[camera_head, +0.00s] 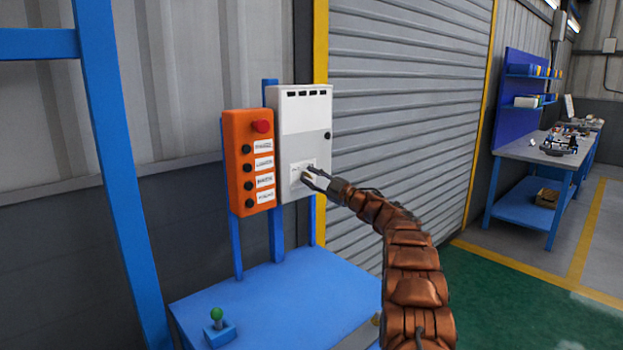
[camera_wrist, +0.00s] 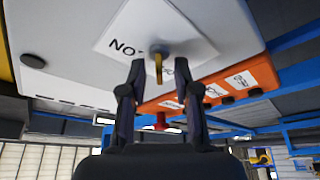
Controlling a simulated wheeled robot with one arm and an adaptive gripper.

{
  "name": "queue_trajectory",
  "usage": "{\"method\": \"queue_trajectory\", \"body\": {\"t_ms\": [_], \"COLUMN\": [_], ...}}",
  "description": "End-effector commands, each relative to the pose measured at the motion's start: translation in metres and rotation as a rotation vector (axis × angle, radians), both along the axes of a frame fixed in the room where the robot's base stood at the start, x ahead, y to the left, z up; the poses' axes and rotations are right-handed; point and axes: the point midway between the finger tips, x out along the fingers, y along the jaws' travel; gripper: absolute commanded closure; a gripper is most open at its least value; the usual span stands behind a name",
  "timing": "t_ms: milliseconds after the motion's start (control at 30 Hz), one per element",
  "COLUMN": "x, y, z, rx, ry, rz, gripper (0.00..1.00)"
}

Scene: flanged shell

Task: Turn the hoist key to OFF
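The white control box (camera_head: 306,125) stands upright on a blue post, with a white label (camera_head: 297,168) low on its front. The brass-coloured hoist key (camera_wrist: 158,66) juts from a round lock on that label in the wrist view. The letters "NO" show on the label; the rest is partly hidden by my gripper. My gripper (camera_wrist: 160,68) is open at the key, one finger on each side, with a visible gap to each. In the head view my gripper (camera_head: 315,180) reaches the label from the right, and the key is too small to make out clearly.
An orange button box (camera_head: 248,165) with a red knob hangs just left of the white box. A blue table (camera_head: 290,300) below carries a small green-knobbed lever (camera_head: 217,320). A blue upright stands at left, a roller shutter (camera_head: 400,100) behind.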

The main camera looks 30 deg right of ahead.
Motion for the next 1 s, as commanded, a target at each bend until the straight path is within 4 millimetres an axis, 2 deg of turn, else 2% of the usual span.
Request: {"method": "queue_trajectory", "body": {"t_ms": [367, 567, 800, 1000], "x": [-0.008, -0.03, -0.069, -0.094], "y": [-0.005, -0.015, -0.033, -0.042], "z": [-0.003, -0.008, -0.021, -0.03], "rx": [0.0, 0.002, 0.002, 0.002], "ry": [0.001, 0.001, 0.001, 0.001], "rz": [-0.001, -0.003, -0.005, 0.0], "gripper": [0.69, 0.69, 0.69, 0.69]}}
